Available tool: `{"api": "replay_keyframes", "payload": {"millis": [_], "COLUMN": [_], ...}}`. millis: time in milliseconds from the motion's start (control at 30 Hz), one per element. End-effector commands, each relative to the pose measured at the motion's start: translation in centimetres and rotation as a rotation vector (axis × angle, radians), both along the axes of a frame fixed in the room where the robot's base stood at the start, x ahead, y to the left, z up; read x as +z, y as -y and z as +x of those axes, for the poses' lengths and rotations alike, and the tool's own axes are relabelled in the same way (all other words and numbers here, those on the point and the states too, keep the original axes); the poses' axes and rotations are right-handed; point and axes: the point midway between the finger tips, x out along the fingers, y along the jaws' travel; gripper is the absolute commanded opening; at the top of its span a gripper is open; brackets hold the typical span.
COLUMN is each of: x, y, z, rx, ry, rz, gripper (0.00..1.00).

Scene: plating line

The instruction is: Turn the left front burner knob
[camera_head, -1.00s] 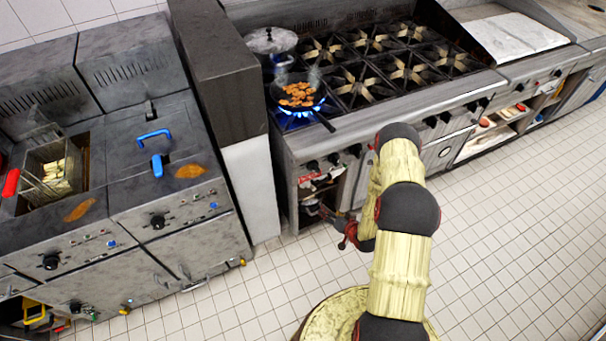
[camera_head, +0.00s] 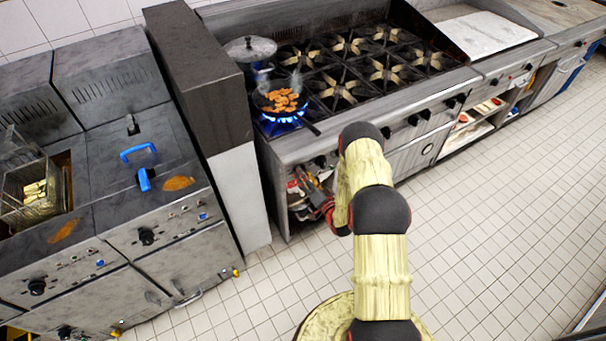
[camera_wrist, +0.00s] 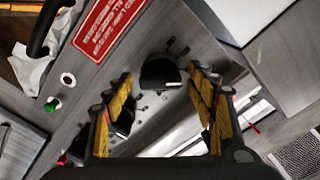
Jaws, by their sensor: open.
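The range's front panel (camera_head: 360,141) carries a row of black knobs. The leftmost visible knob (camera_head: 320,161) is near the left end, below the lit left front burner (camera_head: 284,119); my arm hides part of the panel beside it. In the wrist view a black knob (camera_wrist: 160,72) lies ahead, between my open, yellow-padded fingers, with no visible contact. A second dark knob (camera_wrist: 123,121) is partly behind the left finger. I cannot tell which burner each wrist-view knob serves. My gripper (camera_wrist: 161,84) is empty; in the head view it is mostly hidden by my arm.
A pan of browned food (camera_head: 283,101) sits over the blue flame, its handle (camera_head: 310,127) reaching over the front edge. A lidded pot (camera_head: 250,52) stands behind it. Fryers (camera_head: 150,215) are left, past a dark-topped divider (camera_head: 190,70). The tiled floor (camera_head: 470,240) is clear.

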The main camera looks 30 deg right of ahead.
Motion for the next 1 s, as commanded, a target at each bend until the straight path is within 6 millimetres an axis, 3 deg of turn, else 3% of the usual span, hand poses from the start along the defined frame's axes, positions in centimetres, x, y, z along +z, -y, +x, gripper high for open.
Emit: {"api": "replay_keyframes", "payload": {"millis": [400,1000], "x": [0.01,-0.01], "y": [-0.05,-0.05], "z": [0.99,0.96], "rx": [-0.001,-0.001], "ry": [-0.001,-0.001], "rz": [0.000,0.000], "gripper": [0.57,0.23]}}
